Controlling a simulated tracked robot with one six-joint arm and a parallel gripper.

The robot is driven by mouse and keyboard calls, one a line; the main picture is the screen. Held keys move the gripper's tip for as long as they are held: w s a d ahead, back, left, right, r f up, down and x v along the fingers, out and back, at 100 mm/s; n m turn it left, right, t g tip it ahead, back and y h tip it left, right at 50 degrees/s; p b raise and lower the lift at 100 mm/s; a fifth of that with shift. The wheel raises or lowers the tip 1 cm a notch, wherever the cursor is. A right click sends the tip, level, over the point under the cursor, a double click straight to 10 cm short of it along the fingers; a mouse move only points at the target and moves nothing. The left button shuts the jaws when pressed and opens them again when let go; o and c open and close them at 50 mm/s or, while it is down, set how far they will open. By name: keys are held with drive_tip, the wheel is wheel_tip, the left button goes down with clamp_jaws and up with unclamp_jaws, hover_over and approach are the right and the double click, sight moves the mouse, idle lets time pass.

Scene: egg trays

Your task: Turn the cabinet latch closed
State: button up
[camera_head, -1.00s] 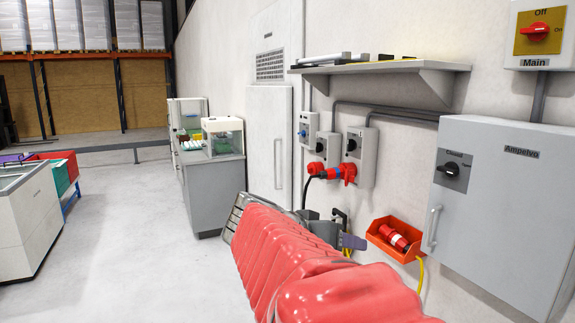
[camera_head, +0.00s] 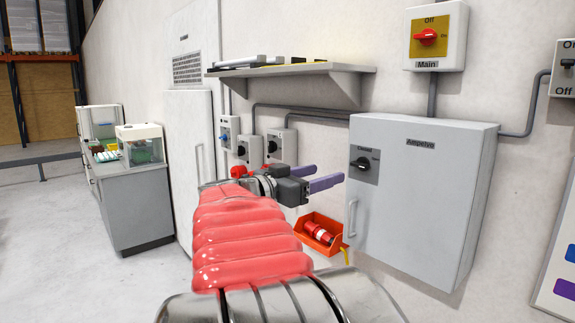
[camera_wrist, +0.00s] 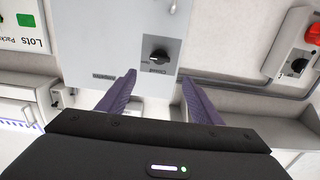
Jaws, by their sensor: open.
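The grey cabinet (camera_head: 430,195), marked "Ampelvo", hangs on the wall with its door shut. Its black rotary latch (camera_head: 362,163) sits on a dark plate labelled Closed and Open at the door's upper left. The knob's bar lies roughly sideways in the head view, not clearly at the Closed label. My gripper (camera_head: 329,173) is open and empty, its purple fingers pointing at the latch from the left, short of it. In the wrist view the latch (camera_wrist: 157,57) shows beyond and between the two fingertips of my gripper (camera_wrist: 157,76), apparently untouched.
The door's vertical handle (camera_head: 352,218) is below the latch. An orange bin (camera_head: 322,245) with a red plug hangs below my gripper. A shelf (camera_head: 335,72) juts out above, and a Main switch box (camera_head: 436,50) is above the cabinet. Wall switches (camera_head: 272,148) are behind my gripper.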

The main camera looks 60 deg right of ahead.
sight(357, 164)
drive_tip(key=x, duration=1.3)
drive_tip(key=shift+s+d, duration=0.15)
drive_tip(key=shift+d, duration=0.15)
